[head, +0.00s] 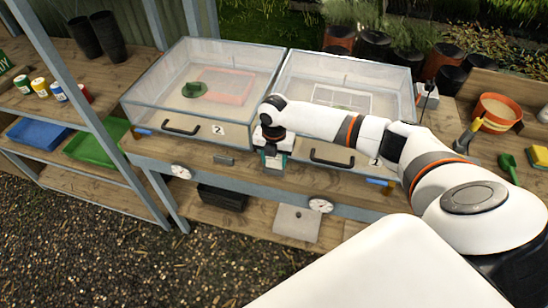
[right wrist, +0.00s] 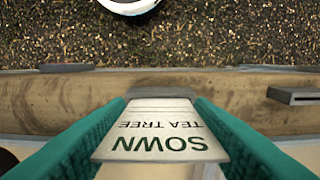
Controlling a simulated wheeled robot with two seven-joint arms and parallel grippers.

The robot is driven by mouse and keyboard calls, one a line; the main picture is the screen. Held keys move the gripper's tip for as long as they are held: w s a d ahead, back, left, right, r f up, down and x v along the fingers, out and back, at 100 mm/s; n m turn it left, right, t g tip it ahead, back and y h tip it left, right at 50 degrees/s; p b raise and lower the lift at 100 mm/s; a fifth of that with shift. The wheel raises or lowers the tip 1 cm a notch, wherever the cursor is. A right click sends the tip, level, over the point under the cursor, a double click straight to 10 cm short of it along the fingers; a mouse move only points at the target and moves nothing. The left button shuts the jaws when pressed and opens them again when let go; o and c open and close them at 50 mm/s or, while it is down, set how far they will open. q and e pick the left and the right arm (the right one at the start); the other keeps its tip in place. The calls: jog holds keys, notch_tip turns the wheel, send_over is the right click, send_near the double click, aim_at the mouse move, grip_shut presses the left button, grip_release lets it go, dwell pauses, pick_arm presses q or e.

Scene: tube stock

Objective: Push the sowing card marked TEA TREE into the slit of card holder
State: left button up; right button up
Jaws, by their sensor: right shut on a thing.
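My right gripper (head: 272,166) is over the front edge of the bench, between the two clear boxes, pointing down. In the right wrist view its teal fingers (right wrist: 161,103) are shut on the sowing card (right wrist: 160,128), a white card with green SOWN and TEA TREE, upside down there. A grey block (right wrist: 163,91) shows just past the card's far end, probably a card holder; I cannot tell whether the card is in its slit. Another dark grey slitted holder (right wrist: 293,96) lies on the wooden edge to the right, also in the head view (head: 223,160). My left gripper is out of view.
Two clear propagator boxes (head: 200,72) (head: 345,88) with black handles stand behind the wooden ledge. Round gauges (head: 181,171) (head: 320,205) sit on the bench front. Pots, a green scoop (head: 508,165) and a yellow sponge (head: 540,155) are at the right.

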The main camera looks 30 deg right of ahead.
jog(key=shift+f+b, duration=0.35)
jog(key=shift+f, duration=0.25)
jog(key=o, duration=1.6)
jog(key=shift+r, duration=0.15)
jog(key=shift+r+p, duration=1.05)
jog(key=shift+p, duration=0.15)
jog(key=shift+r+p, duration=2.65)
jog(key=shift+r, duration=0.2)
jog(key=shift+f, duration=0.1)
